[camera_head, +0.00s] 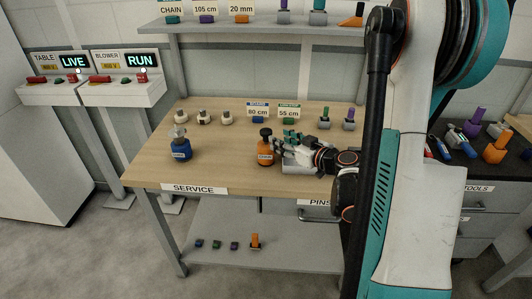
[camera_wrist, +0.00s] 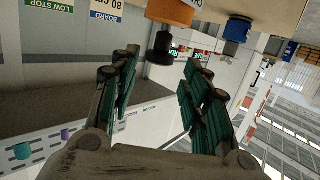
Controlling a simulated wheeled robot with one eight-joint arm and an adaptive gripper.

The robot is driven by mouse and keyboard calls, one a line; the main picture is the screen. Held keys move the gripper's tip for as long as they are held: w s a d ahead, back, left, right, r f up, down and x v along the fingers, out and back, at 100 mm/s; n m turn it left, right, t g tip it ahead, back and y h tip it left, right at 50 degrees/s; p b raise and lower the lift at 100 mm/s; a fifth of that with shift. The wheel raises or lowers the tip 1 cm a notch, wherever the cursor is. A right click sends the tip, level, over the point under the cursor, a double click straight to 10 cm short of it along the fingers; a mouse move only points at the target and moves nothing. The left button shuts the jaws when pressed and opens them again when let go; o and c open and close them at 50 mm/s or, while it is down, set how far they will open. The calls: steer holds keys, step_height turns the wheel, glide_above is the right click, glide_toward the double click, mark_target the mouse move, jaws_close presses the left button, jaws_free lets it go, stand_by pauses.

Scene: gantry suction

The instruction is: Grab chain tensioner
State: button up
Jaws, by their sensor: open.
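The likely chain tensioner is an orange body with a black knob on top (camera_head: 265,154), upright on the wooden service table (camera_head: 150,172). Its label is too small to read in the head view. In the wrist view the orange body (camera_wrist: 170,11) is at the top edge, its black knob pointing down the picture, with a partly cut label beside it. My gripper (camera_head: 281,148) is just right of it in the head view. In the wrist view my gripper (camera_wrist: 160,66) is open and empty, the knob showing just beyond and between the fingertips.
A similar blue unit (camera_head: 181,149) stands to the left; it also shows in the wrist view (camera_wrist: 238,29). Several small knobs and label cards line the table's back. A shelf (camera_head: 300,27) hangs above. Two switch boxes (camera_head: 125,92) stand left. A tool bench (camera_head: 460,180) is at right.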

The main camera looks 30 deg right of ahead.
mark_target(266, 134)
steer(key=b+x, duration=0.2)
steer(key=x, duration=0.7)
steer(key=shift+s+b, duration=0.1)
steer(key=shift+b, duration=0.2)
jaws_close()
